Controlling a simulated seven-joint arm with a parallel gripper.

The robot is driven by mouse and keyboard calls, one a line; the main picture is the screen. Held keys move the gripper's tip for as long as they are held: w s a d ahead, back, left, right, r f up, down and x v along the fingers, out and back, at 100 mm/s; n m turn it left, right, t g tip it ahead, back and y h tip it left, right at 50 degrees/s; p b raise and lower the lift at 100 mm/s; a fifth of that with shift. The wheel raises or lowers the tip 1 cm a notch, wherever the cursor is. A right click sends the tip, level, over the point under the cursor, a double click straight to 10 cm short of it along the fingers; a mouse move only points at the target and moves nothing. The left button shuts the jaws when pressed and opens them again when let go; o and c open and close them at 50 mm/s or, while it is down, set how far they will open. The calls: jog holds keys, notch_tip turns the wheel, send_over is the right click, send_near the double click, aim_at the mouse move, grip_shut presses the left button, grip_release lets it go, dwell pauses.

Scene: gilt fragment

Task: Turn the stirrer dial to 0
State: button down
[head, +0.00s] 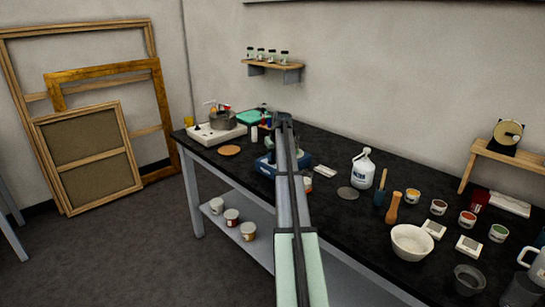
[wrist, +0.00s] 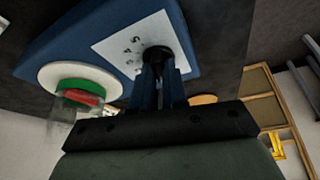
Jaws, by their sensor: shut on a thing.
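The blue stirrer (wrist: 75,35) fills the upper left of the wrist view, with a white scale plate (wrist: 118,48) on its face. Its black dial (wrist: 158,56) sits on this plate. My gripper (wrist: 159,76) is shut on the dial, one finger on each side. A few digits show on the scale to the left of the dial; the dial's pointer and setting cannot be read. In the head view the stirrer (head: 265,165) stands on the black bench, partly hidden behind my arm.
A clear vessel (wrist: 82,105) with green and red parts is at the stirrer's white round top (wrist: 52,76). A hot plate with a pot (head: 222,120) is at left.

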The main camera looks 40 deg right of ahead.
dwell(0.4)
jog(key=c, duration=1.2)
grip_release()
jog(key=shift+o, duration=0.2)
jog(key=v, duration=1.4)
jog(key=shift+f, duration=0.1)
